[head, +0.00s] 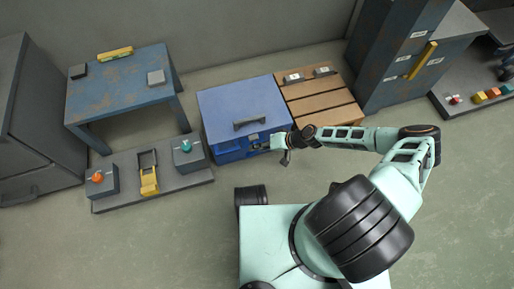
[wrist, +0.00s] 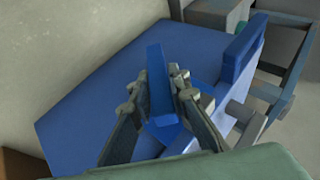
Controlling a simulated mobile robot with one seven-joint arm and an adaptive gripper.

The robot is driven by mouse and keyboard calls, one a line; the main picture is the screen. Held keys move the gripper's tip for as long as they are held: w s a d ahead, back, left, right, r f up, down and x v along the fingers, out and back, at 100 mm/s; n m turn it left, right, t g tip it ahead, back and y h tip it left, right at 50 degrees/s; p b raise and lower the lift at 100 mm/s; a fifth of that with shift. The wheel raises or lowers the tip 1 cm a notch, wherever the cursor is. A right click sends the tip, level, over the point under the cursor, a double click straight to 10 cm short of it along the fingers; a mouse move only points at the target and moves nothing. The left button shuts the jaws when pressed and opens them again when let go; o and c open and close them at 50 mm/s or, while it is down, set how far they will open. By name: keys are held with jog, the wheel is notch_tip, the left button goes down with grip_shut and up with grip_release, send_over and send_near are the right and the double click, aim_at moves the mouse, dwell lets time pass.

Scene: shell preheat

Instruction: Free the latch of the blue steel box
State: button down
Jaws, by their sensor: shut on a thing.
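The blue steel box (head: 235,100) stands on the floor with its lid down and a dark handle (head: 250,123) on top. My gripper (head: 272,142) is at the right part of the box's front, by the latch area, which it partly hides in the head view. In the wrist view my gripper (wrist: 158,85) has its two fingers on either side of a narrow blue bar (wrist: 156,62), which looks like the latch lever. It is shut on this bar. The flat blue box surface (wrist: 85,105) lies behind it.
A slatted wooden pallet (head: 318,100) with small grey items adjoins the box on the right. A grey plinth (head: 122,200) with a yellow lever (head: 148,178) and two buttons is at left. A blue table (head: 125,90) stands behind. Open floor lies in front.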

jog(key=shift+w+y, duration=0.1)
jog(key=shift+y, duration=0.3)
dwell(0.4)
jog(key=c, duration=1.8)
grip_release()
jog(key=shift+c, duration=0.2)
jog(key=v, duration=1.2)
jog(key=shift+o, duration=0.4)
